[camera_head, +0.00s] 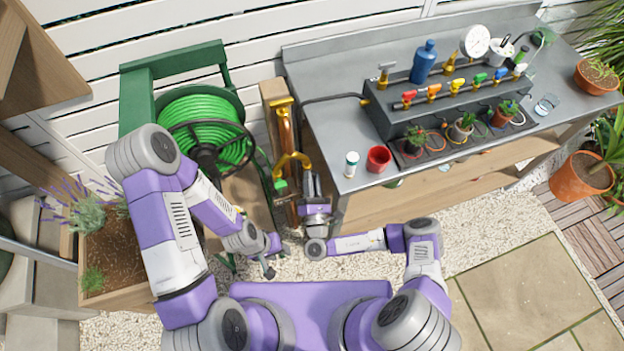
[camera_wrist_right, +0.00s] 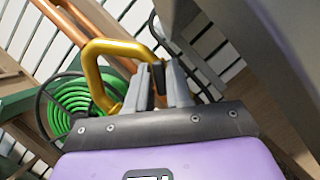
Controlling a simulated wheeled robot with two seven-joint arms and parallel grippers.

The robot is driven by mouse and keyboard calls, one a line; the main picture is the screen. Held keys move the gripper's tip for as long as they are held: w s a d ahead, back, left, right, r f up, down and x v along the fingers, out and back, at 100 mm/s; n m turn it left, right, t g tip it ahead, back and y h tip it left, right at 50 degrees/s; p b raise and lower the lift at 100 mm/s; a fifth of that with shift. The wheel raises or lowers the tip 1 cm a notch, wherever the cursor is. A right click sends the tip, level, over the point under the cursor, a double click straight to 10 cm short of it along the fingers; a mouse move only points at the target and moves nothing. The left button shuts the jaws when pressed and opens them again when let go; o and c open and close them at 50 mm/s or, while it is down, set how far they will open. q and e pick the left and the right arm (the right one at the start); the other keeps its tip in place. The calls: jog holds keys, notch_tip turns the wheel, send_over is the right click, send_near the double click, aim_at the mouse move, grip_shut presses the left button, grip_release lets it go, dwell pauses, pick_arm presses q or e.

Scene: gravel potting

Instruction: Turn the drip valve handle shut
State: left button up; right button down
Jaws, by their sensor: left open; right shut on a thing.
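A gold-yellow curved handle (camera_head: 291,158) stands in front of the copper pipe by the bench's left end. My right gripper (camera_head: 309,178) is shut on one end of this handle. In the right wrist view the handle (camera_wrist_right: 98,68) arches left from between the fingertips (camera_wrist_right: 158,76), and the fingers hide its gripped end. Small valves with coloured handles, including a red one (camera_head: 408,96) and a yellow one (camera_head: 457,85), sit on the grey raised shelf (camera_head: 385,113). I cannot tell which handle is the drip valve's. My left gripper (camera_head: 271,268) is open and empty, low over the gravel.
A green hose reel (camera_head: 205,130) stands left of the handle, close to my left arm. The grey bench (camera_head: 330,140) is to the right, with a red cup (camera_head: 378,159) and a white bottle (camera_head: 351,164) near its front edge. A lavender planter (camera_head: 120,250) is at left.

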jog(key=c, duration=1.1)
grip_release()
jog(key=shift+c, duration=0.2)
jog(key=v, duration=0.7)
jog(key=shift+s+p, duration=0.3)
jog(key=shift+p, duration=0.15)
jog(key=shift+f, duration=0.1)
